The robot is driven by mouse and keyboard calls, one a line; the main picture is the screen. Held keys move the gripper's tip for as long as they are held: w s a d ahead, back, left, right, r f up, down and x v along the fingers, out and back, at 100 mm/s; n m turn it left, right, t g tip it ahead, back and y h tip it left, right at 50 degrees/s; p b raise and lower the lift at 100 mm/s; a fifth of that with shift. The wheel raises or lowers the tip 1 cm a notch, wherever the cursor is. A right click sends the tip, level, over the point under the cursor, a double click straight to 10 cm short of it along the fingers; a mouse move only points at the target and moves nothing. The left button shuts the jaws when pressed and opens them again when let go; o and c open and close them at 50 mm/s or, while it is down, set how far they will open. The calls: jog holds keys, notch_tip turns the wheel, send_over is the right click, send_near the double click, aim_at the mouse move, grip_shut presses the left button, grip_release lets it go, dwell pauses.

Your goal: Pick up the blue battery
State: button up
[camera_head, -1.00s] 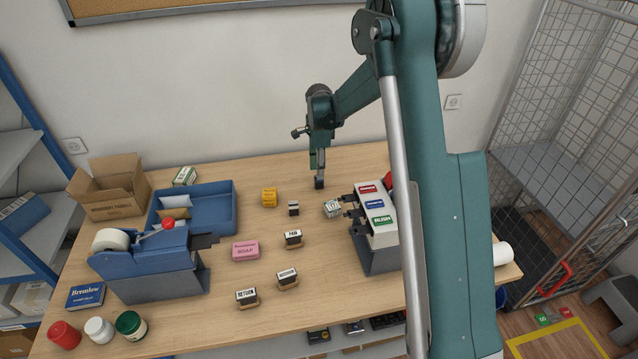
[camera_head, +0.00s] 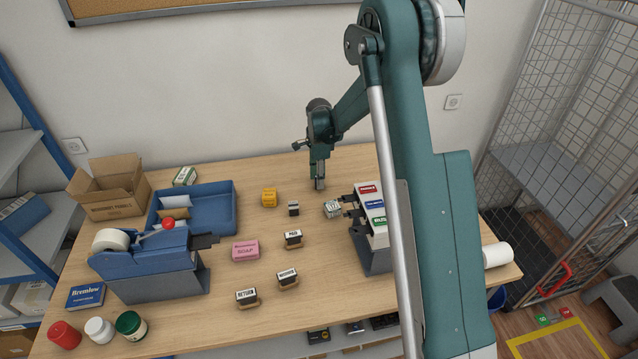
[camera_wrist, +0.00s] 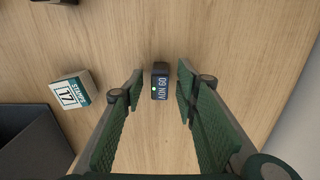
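My gripper is open, with green ribbed pads facing each other. In the head view my gripper (camera_head: 319,183) points straight down at the table's back middle, and its fingers hide the battery there.
A yellow block (camera_head: 269,197) and a blue tray (camera_head: 225,212) lie left. Bare wood surrounds the battery.

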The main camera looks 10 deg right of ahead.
jog(key=shift+f, duration=0.9)
grip_shut()
